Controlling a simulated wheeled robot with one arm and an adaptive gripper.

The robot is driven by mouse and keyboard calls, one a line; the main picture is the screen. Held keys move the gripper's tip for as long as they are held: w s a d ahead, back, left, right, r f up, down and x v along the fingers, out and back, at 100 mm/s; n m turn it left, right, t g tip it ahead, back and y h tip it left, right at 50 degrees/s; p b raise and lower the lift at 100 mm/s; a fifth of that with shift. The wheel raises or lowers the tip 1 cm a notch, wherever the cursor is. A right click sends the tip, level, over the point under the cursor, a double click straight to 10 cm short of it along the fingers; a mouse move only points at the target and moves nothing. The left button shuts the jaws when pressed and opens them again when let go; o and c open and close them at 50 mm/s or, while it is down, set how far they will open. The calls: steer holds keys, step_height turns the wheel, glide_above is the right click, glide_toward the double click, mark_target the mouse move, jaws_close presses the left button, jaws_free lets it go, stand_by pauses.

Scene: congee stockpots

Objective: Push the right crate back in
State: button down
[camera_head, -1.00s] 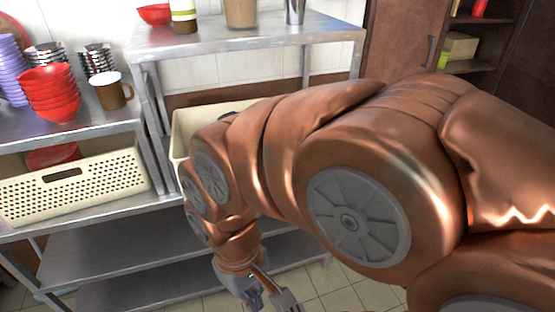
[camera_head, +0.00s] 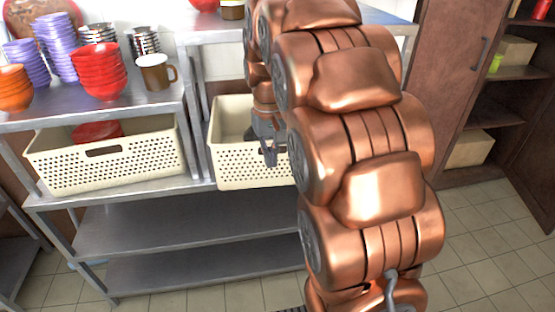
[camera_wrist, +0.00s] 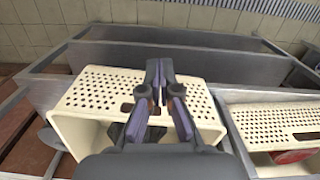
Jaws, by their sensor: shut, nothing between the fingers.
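The right crate (camera_head: 228,170) is cream with a perforated front and stands on the middle shelf under the tall counter. It also shows in the wrist view (camera_wrist: 92,92), where its front stands further out than the left crate's. My gripper (camera_head: 269,160) is over the crate's front wall, with its fingers pointing down in the head view. In the wrist view my gripper (camera_wrist: 160,68) is shut and empty, its fingers crossing the line of the front wall. I cannot tell whether they touch it. My arm hides the crate's right part in the head view.
The left crate (camera_head: 65,170) sits on the same shelf with a red bowl (camera_head: 97,131) inside. Stacked bowls (camera_head: 98,72) and a brown mug (camera_head: 155,72) stand on the counter above. Metal posts (camera_head: 190,120) flank the crates. Lower shelves (camera_head: 180,232) look clear; tiled floor lies right.

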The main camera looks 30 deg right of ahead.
mark_target(270, 139)
steer(key=w+d, duration=0.6)
steer(key=d, duration=0.1)
steer(key=shift+m, duration=0.4)
steer(key=shift+w+d+f+p, duration=0.2)
steer(key=shift+w+f+p, duration=0.25)
steer(key=shift+f, duration=1.3)
steer(key=shift+w+d+f+p, duration=0.15)
steer(key=shift+w+f+p, duration=0.3)
steer(key=shift+f, duration=1.35)
steer(key=shift+w+d+f+p, duration=0.25)
steer(key=shift+f+p, duration=0.35)
steer(key=shift+f, duration=1.15)
steer(key=shift+w+d+f, duration=0.1)
steer(key=shift+w+d, duration=0.15)
steer(key=shift+w, duration=0.55)
steer(key=shift+w+d+b, duration=0.1)
steer(key=shift+w+d, duration=0.5)
steer(key=shift+w, duration=1)
steer(key=shift+w+d+b, duration=0.15)
steer(key=shift+w+d, duration=0.4)
steer(key=shift+w, duration=1)
steer(key=shift+w+d+b, duration=0.1)
steer(key=shift+w+d, duration=0.5)
steer(key=shift+w, duration=1)
